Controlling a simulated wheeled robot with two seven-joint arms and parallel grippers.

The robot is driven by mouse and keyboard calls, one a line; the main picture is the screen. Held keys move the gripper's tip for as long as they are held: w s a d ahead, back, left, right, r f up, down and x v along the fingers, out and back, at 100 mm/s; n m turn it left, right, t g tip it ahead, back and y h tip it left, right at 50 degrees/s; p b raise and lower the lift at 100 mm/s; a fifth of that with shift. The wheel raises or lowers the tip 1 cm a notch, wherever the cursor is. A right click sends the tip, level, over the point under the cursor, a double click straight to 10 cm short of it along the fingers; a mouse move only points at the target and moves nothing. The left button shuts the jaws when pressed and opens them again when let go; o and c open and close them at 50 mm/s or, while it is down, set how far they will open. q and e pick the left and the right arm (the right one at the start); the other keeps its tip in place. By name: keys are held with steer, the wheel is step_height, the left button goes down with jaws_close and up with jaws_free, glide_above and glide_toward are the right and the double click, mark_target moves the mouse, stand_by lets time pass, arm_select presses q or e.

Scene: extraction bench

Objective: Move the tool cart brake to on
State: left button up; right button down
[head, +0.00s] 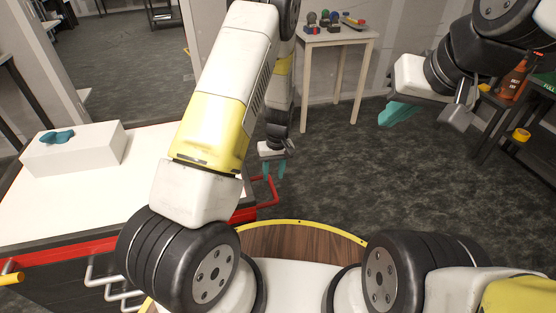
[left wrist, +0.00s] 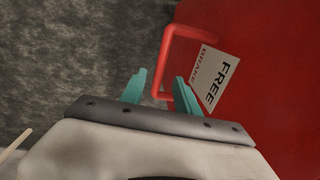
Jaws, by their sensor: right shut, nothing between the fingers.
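The tool cart (head: 70,205) has a white top and red edges and stands at the left in the head view. A red bent bar, the brake handle (head: 274,188), sticks out from its right end. In the left wrist view the brake handle (left wrist: 168,58) is a red loop beside a white label (left wrist: 215,78) reading "FREE" and "BRAKE". My left gripper (head: 274,167) is open, and its teal fingers (left wrist: 160,82) appear on either side of the loop's near leg. Contact cannot be told. My right gripper (head: 396,114) is shut and empty, raised at the right.
A white box (head: 75,150) with a blue-teal item (head: 57,137) lies on the cart top. A small white table (head: 338,38) with several small objects stands at the back. A dark shelf with an orange bottle (head: 512,82) is at the right. Carpet between is clear.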

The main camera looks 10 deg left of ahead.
mark_target(272, 185)
arm_select(q)
steer(key=shift+s+a+f, duration=0.1)
steer(key=shift+a+f, duration=0.05)
steer(key=shift+f, duration=2.1)
jaws_close()
